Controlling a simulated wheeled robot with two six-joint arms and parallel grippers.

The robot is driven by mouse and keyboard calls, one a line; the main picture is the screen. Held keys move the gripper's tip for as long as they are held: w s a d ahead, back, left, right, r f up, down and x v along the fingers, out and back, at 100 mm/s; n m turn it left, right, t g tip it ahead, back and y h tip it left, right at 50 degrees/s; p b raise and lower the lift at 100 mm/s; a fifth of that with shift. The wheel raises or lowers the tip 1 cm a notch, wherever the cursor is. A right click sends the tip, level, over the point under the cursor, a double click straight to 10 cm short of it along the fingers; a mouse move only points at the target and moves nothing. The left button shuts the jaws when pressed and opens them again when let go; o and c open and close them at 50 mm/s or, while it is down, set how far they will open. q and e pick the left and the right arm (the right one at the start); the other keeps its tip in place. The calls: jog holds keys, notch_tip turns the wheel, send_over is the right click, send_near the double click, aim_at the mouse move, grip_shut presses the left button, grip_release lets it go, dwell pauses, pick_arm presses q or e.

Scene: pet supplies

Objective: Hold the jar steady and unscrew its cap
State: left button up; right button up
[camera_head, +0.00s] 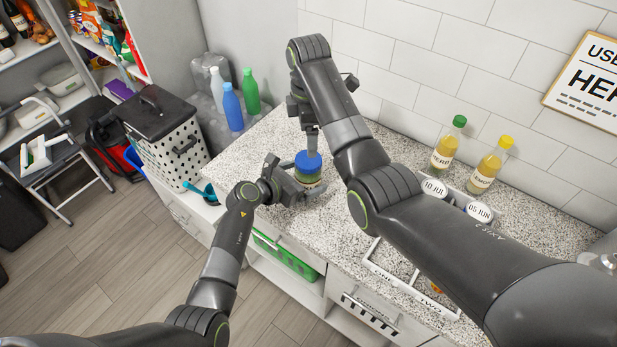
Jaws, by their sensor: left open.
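The jar (307,180) stands on the speckled counter, with greenish and tan contents and a blue cap (308,161) on top. My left gripper (293,183) is at the jar's left side, low on its body, with its fingers open around or beside it; contact is unclear. My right gripper (312,143) points down from above with its fingertips at the top of the cap. Whether it is closed on the cap cannot be made out, as its fingers are small and partly overlap.
Two bottles of yellow liquid, one green-capped (447,146) and one yellow-capped (490,168), stand by the wall. Two white-lidded jars (434,188) are near my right forearm. A dotted bin (168,150) stands left.

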pick_arm(q)
jog(key=shift+w+d+f, duration=0.3)
jog(key=shift+w+d, duration=0.1)
jog(key=shift+d, duration=0.1)
pick_arm(e)
jog(key=shift+d, duration=0.1)
pick_arm(q)
jog(key=shift+w, duration=0.1)
jog(key=shift+d, duration=0.1)
